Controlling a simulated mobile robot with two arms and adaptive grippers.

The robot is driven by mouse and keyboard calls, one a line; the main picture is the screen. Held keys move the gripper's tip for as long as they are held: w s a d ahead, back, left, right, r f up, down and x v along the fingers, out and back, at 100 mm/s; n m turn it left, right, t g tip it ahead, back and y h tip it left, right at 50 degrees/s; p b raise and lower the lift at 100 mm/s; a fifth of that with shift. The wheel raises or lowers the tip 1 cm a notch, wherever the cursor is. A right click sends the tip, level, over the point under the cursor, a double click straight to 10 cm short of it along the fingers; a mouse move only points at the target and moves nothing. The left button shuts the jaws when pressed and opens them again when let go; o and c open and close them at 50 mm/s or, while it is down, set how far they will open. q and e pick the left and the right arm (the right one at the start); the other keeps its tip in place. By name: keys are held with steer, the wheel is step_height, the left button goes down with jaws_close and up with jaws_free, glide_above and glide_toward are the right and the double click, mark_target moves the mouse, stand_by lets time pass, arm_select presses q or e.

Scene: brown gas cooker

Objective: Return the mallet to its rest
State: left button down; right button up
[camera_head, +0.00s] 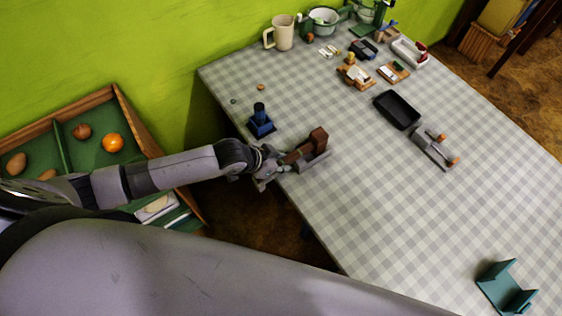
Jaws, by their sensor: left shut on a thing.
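The mallet (318,139) is brown, with a blocky head that shows near the left edge of the checked table. My left gripper (284,165) is shut on its handle, which runs toward the gripper and is partly hidden by it. A grey piece (318,160) lies along the mallet's near side; I cannot tell whether it is a finger or a holder. A teal bracket (505,290) with two raised ends stands empty at the lower right of the table; it may be the rest. My right gripper is not in view.
A blue stand (261,122) is just behind the mallet. A black tray (397,110) and a grey holder with wooden-ended pieces (434,148) lie to the right. The table between the mallet and the teal bracket is clear.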

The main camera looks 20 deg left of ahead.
arm_select(q)
steer(key=shift+f, duration=0.1)
steer(key=c, duration=1.4)
jaws_free()
steer(key=shift+o, duration=0.2)
steer(key=shift+o, duration=0.4)
steer(key=o, duration=0.5)
steer(key=shift+c, duration=0.2)
steer(key=shift+r+p, duration=4.05)
steer(key=shift+p, duration=0.2)
